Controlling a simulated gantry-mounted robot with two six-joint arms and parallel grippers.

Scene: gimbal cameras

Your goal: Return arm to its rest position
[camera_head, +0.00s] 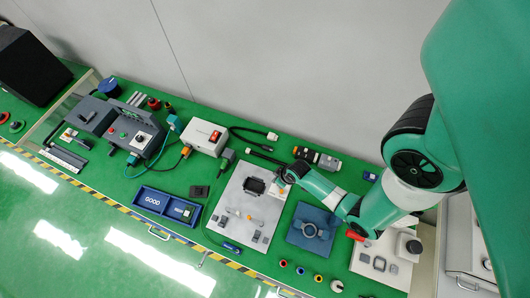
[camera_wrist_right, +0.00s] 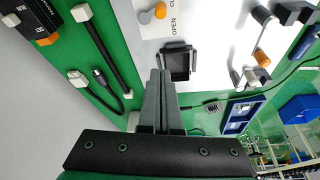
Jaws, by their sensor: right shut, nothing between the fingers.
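My right arm (camera_head: 385,205), green and white, reaches in from the right over the green bench. Its gripper (camera_head: 286,176) is above the upper right part of a light grey board (camera_head: 225,205), beside a black square fixture (camera_head: 254,186). In the right wrist view the gripper (camera_wrist_right: 160,78) has its two grey fingers together, with nothing between them. The black square fixture (camera_wrist_right: 178,63) lies just beyond the fingertips; I cannot tell the exact gap. My left gripper is not in view.
A blue tray marked GOOD (camera_head: 166,206) is left of the board. A white box with a red switch (camera_head: 204,137) and cables stand behind it.

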